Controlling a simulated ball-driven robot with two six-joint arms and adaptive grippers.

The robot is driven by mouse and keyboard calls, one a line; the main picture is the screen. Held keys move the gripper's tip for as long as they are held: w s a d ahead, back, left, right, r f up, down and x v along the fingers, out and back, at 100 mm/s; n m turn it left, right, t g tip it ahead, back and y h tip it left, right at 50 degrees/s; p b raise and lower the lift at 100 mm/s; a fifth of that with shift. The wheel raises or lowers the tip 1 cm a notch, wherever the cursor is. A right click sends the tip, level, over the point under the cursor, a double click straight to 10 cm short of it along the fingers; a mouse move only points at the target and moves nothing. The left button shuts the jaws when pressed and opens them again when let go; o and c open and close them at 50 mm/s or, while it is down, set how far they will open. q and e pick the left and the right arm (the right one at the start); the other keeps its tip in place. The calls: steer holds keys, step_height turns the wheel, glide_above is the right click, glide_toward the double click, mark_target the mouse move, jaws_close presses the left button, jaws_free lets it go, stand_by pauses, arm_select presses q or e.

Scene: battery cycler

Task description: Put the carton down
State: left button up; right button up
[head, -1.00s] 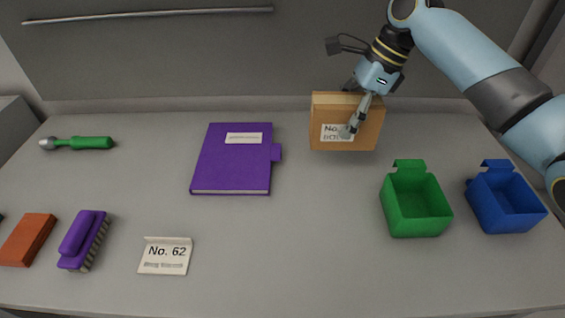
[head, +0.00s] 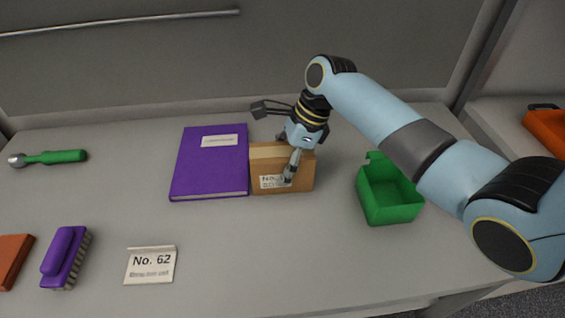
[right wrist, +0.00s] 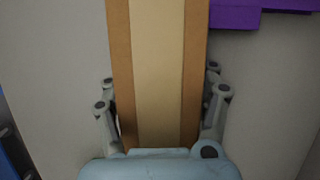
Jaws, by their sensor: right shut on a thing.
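The brown carton (head: 305,178) has a tape strip on top and a white label on its front. It stands upright just right of the purple book in the head view, at or very near the table surface; I cannot tell whether it touches. My right gripper (head: 290,160) is shut on the carton from above, one finger across its front face. In the right wrist view the carton (right wrist: 158,70) lies between the two fingers. My left gripper is not in view.
The purple book (head: 205,175) lies close beside the carton. A green bin (head: 390,213) stands to the right. A card marked No. 62 (head: 150,265), a purple brush (head: 62,258), an orange block (head: 12,258) and a green-handled tool (head: 55,157) lie left. The table's front middle is clear.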

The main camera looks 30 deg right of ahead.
steer(key=o, duration=1.7)
steer(key=shift+o, duration=0.2)
